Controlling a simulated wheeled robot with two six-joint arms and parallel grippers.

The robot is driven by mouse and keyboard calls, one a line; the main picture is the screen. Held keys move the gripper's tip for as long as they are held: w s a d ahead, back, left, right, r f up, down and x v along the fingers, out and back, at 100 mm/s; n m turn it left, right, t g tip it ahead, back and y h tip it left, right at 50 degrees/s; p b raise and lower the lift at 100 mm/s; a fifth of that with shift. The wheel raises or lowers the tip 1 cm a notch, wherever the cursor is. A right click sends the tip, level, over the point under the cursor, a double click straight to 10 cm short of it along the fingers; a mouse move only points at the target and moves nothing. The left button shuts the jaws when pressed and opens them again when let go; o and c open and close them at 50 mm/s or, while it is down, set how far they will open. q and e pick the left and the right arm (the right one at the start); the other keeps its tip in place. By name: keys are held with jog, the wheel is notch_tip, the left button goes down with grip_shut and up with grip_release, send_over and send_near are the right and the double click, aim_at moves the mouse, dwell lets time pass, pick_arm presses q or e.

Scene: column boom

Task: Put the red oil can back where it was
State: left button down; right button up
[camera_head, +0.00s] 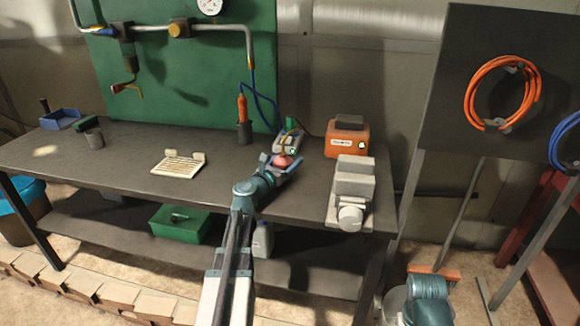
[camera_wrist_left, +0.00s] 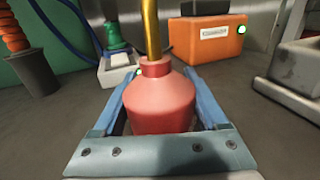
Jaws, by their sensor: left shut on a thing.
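The red oil can (camera_head: 283,161) is at the back right part of the grey workbench (camera_head: 120,155). In the left wrist view the can (camera_wrist_left: 160,105) is upright, with a brass-coloured spout rising out of the frame. My left gripper (camera_head: 280,163) is shut on the can, its blue fingers (camera_wrist_left: 158,92) on either side of the body. The can's base is hidden by the gripper, so I cannot tell whether it touches the bench. My right arm shows low at the right of the head view, but its fingertips are not visible.
Behind the can stand a white-based device with a green top (camera_head: 289,136) and an orange box (camera_head: 347,137). A grey vise (camera_head: 352,187) is to the right. A dark holder with an orange-handled tool (camera_head: 243,115) is to the left.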

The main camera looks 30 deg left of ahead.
pick_arm(q)
jog(key=shift+r, duration=0.15)
jog(key=shift+f, duration=0.25)
grip_release()
jog(key=shift+r, duration=0.1)
jog(key=shift+r, duration=0.1)
jog(key=shift+s, duration=0.25)
jog(key=s, duration=1.1)
jog(key=shift+s+a, duration=0.2)
jog(key=shift+s, duration=0.1)
